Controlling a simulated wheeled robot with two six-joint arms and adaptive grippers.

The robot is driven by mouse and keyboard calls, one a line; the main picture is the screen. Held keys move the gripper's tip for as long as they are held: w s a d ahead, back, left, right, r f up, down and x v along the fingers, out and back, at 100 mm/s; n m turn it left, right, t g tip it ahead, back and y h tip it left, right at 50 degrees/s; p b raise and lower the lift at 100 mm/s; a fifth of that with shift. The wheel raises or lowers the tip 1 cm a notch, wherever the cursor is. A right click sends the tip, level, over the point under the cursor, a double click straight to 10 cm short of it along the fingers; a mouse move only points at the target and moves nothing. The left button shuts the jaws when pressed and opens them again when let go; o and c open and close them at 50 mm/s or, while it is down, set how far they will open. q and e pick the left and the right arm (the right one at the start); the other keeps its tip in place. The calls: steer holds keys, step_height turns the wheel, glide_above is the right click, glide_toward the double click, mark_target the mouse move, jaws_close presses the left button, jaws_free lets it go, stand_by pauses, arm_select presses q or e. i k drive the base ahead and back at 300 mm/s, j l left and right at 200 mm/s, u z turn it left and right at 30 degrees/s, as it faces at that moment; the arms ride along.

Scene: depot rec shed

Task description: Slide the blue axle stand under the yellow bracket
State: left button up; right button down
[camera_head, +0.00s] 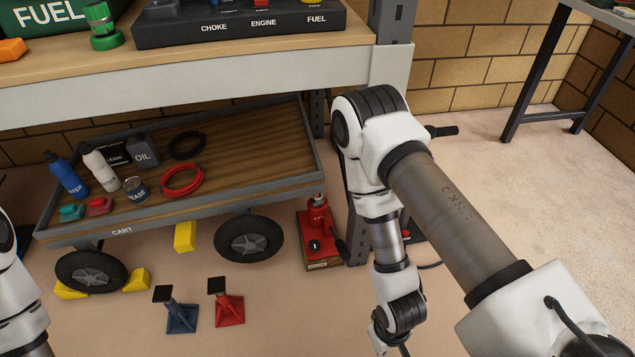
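The blue axle stand (181,317) stands upright on the floor in front of the cart, with a dark square top plate. The yellow bracket (185,237) hangs below the front edge of the cart, behind the blue stand and between the wheels. The stand is apart from it, nearer to me. A red axle stand (228,311) is just right of the blue one. My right arm reaches down right of both stands; its gripper is outside the frame. Only a part of my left arm shows at the left edge, and its gripper is out of view.
The cart (122,231) carries bottles, cans and hose coils. Yellow chocks (137,281) sit by its left wheel (91,272); its right wheel (249,239) is near the bracket. A red jack (318,230) stands by the workbench leg. Floor between the blue stand and bracket looks clear.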

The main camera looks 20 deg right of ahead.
mark_target(181, 319)
steer(key=j+z, duration=0.35)
steer(key=j, duration=0.35)
steer(key=j+z, duration=0.3)
steer(key=j, duration=0.45)
steer(key=k+j+z, duration=0.15)
steer(key=j+z, duration=0.2)
steer(key=j, duration=0.3)
